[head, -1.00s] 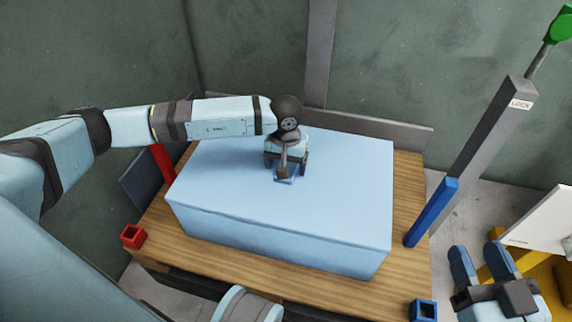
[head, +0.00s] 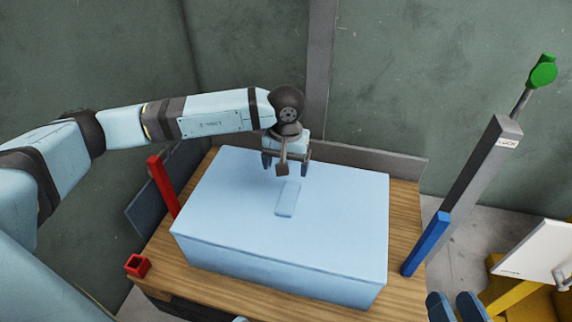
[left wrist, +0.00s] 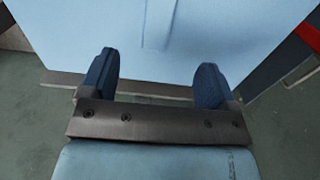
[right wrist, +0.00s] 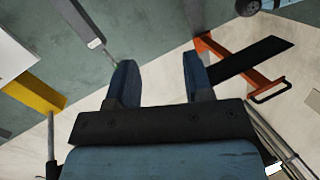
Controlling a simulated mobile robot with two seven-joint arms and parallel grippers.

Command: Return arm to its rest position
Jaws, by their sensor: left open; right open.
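My left arm reaches in from the left in the head view. My left gripper (head: 286,168) hangs above the far part of a pale blue foam block (head: 330,220). Its jaws are apart and nothing is between them; the left wrist view shows both blue fingers (left wrist: 155,85) spread, with the block (left wrist: 205,30) beyond. A small raised pale blue strip (head: 287,198) lies on the block's top, just nearer than the gripper. My right gripper (head: 455,306) shows only by its fingertips at the bottom right edge. In the right wrist view its fingers (right wrist: 155,85) are apart and empty.
The block rests on a wooden table (head: 404,215). A red post (head: 163,187) and red socket (head: 138,265) stand at left. A blue post (head: 427,243), grey lever (head: 485,165) with green knob (head: 542,72) and white panel (head: 535,250) stand at right. An orange frame (right wrist: 235,65) shows in the right wrist view.

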